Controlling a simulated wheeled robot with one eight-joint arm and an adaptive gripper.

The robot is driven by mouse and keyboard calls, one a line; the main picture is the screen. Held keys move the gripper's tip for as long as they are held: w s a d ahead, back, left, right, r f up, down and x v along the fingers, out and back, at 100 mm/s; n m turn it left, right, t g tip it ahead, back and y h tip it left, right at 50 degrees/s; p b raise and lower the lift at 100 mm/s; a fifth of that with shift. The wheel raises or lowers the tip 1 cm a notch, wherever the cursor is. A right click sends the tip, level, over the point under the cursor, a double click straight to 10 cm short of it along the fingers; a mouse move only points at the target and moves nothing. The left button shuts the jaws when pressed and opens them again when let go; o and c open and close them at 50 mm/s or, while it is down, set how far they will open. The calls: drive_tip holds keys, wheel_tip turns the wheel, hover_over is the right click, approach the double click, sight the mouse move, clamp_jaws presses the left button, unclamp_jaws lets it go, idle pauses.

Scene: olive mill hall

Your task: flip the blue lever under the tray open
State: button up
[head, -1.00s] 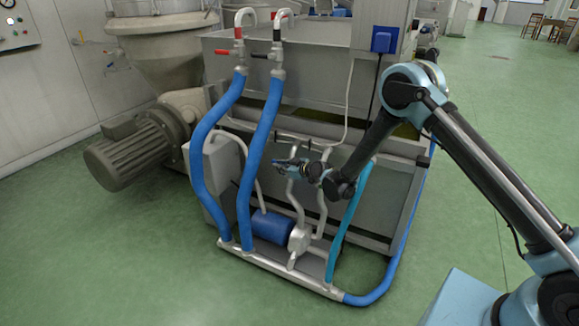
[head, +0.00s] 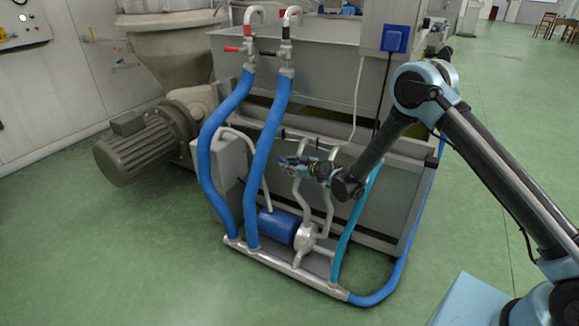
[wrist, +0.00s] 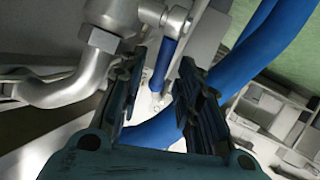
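The blue lever (wrist: 165,66) hangs from a metal pivot on the pipework in the wrist view. It lies between and beyond the two fingers of my gripper (wrist: 160,90), with a gap visible on both sides. My gripper is open and holds nothing. In the head view, my gripper (head: 288,164) is in front of the grey machine's lower front, above the small pump. I cannot make out the lever in the head view, where the gripper and pipes crowd that spot. The tray (head: 325,127) seems to be the grey trough edge just above.
Thick blue hoses (head: 268,155) rise left of my gripper. A turquoise hose (head: 354,225) is just right of it. The blue pump (head: 277,226) sits below on a pipe frame (head: 290,268). A metal pipe fitting (wrist: 98,45) is close to the left finger. Green floor is clear in front.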

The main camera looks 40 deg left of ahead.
drive_tip(key=v, duration=1.1)
drive_tip(key=shift+d, duration=0.25)
drive_tip(key=shift+r, duration=0.1)
